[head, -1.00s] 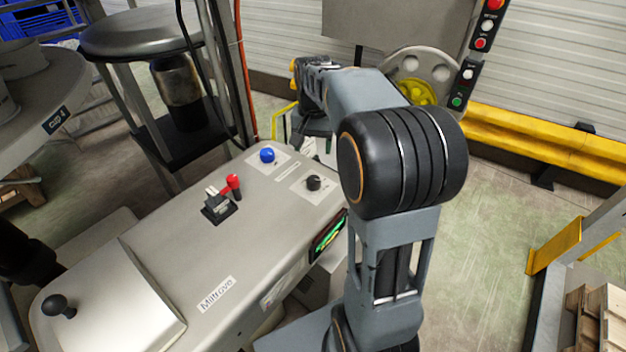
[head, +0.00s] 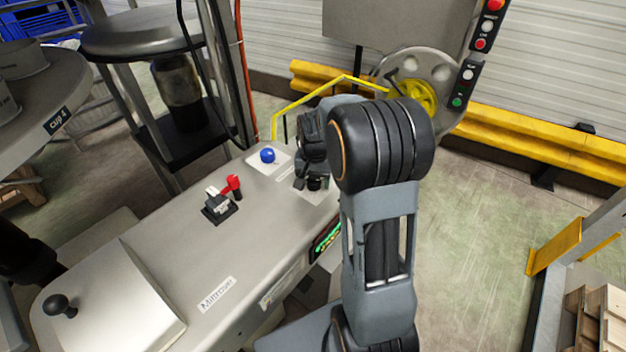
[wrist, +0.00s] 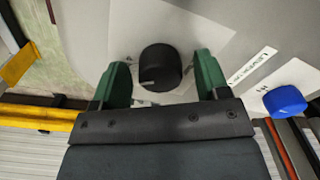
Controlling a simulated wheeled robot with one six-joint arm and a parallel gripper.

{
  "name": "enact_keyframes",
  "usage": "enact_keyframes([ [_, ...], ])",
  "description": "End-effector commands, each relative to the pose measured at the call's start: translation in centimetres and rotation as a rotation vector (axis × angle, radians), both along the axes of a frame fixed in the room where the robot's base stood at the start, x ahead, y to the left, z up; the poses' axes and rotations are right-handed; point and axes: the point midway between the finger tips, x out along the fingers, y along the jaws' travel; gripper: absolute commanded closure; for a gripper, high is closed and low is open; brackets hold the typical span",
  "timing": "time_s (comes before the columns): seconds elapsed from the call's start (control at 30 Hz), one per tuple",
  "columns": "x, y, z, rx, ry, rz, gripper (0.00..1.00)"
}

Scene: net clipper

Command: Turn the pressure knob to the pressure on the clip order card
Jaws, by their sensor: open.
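The black pressure knob (wrist: 160,68) sits on a pale plate on the machine's grey top. In the wrist view it lies between the two green fingers of my gripper (wrist: 160,82), with a gap on each side. A light pointer line shows on the knob. In the head view my gripper (head: 308,182) is over the knob (head: 315,183), which is partly hidden. My gripper is open and holds nothing. I cannot make out a clip order card in these frames.
A blue knob (head: 267,155) stands on its own plate left of the black knob; it also shows in the wrist view (wrist: 284,100). A yellow rail (head: 330,90) runs behind.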

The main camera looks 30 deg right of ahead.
Motion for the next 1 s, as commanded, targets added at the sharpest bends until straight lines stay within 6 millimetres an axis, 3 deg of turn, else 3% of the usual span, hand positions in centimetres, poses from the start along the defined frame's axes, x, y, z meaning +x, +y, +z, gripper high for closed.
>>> enact_keyframes([
  [0.23,-0.01,0.01,-0.03,0.000,0.000,0.000,0.33],
  [0.73,-0.01,-0.01,-0.01,0.000,0.000,0.000,0.81],
  [1.0,-0.02,0.08,-0.03,0.001,0.002,0.039,0.81],
])
